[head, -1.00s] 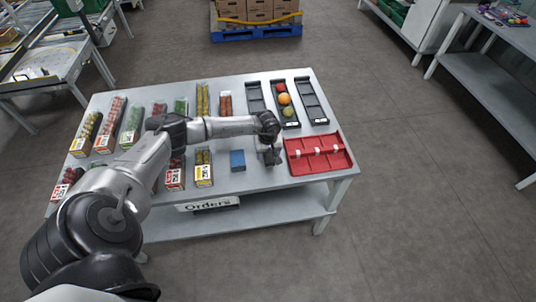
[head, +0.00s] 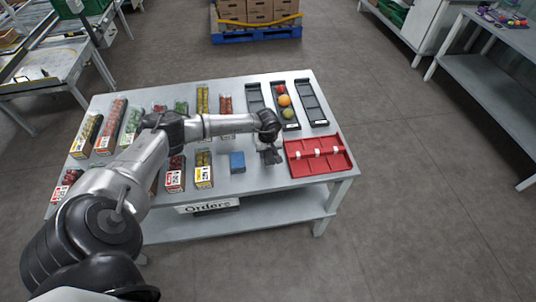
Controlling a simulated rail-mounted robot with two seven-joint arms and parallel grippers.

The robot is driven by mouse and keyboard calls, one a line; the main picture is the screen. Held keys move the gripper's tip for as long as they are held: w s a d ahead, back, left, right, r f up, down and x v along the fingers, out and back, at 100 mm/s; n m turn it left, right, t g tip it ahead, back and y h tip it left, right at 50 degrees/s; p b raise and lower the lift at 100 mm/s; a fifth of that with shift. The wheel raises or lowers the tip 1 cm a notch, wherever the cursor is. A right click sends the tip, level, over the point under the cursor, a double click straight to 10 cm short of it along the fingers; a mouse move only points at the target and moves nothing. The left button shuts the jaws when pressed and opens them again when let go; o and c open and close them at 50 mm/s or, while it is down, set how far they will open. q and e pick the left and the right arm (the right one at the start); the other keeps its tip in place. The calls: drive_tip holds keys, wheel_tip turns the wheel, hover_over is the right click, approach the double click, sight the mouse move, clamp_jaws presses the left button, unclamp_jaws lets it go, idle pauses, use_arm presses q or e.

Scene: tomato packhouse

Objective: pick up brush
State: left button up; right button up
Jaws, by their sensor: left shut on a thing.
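My left gripper (head: 271,156) points down over the right part of the grey table (head: 262,180), between a blue block (head: 237,162) and a red tray (head: 318,155). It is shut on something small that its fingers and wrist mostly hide. I cannot make out a brush clearly in this view. My right gripper is not in view.
Several boxes of tomatoes stand along the table's left half, including one with a yellow label (head: 203,170). Dark narrow trays lie at the back right, the middle one (head: 288,117) holding several round fruits.

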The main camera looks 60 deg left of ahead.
use_arm(q)
drive_tip(key=r, duration=0.1)
drive_tip(key=d+r, duration=0.1)
drive_tip(key=r, duration=0.1)
drive_tip(key=shift+w, duration=0.2)
drive_tip(key=w+d+r, duration=0.2)
drive_tip(key=d+r, duration=0.4)
drive_tip(key=d, duration=0.4)
drive_tip(key=shift+w, duration=0.4)
drive_tip(key=shift+d+r, duration=0.1)
drive_tip(key=o, duration=0.3)
drive_tip(key=shift+c, duration=1)
